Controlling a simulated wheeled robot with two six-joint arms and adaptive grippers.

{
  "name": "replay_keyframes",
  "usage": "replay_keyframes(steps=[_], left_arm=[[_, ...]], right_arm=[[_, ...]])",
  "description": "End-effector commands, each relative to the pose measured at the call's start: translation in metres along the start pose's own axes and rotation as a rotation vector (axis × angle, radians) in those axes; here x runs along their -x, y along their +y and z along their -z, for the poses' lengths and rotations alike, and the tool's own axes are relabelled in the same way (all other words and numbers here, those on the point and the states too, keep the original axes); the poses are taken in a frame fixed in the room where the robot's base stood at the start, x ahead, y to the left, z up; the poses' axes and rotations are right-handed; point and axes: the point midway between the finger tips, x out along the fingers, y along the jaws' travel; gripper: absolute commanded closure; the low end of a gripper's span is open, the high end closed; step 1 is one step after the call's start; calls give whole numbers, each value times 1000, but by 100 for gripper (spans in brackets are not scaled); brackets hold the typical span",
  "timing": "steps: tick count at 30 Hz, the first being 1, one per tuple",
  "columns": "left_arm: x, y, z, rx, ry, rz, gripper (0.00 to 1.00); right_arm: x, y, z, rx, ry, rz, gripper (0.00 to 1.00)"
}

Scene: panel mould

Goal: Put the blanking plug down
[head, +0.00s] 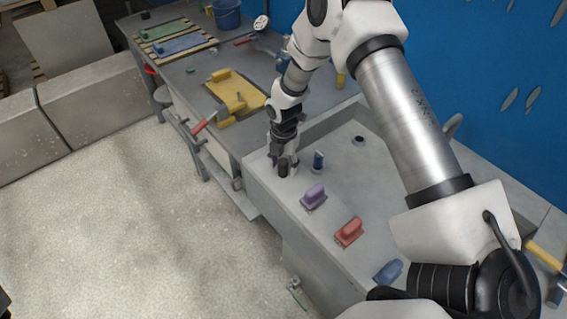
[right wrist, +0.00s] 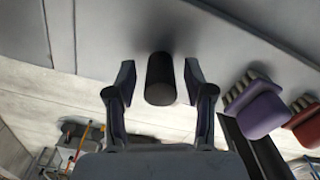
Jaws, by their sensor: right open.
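The blanking plug, a short black cylinder (head: 283,170), stands on the grey rim of the panel mould (head: 262,178). In the right wrist view the plug (right wrist: 160,80) sits between the two fingers of my right gripper (right wrist: 158,82), with a gap on each side. My right gripper (head: 284,160) is open around the plug, low over the rim, and partly covers it in the head view. A dark round spot (head: 359,140) shows on the mould floor; I cannot tell if it is a hole or another plug. My left gripper is not in view.
A dark blue cylinder (head: 318,160) stands close to the right of my gripper. A yellow float (head: 236,95) lies on the bench behind. My right arm spans the mould.

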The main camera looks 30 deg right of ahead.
Motion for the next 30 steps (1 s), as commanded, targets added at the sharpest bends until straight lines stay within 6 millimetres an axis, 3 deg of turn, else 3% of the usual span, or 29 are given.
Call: replay_keyframes(steps=[5,12,18,30], left_arm=[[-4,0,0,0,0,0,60],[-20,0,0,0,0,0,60],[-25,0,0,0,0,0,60],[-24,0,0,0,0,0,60]], right_arm=[[17,1,0,0,-1,-4,47],[78,1,0,0,-3,-6,47],[116,1,0,-1,-1,-3,47],[123,0,0,0,0,0,47]])
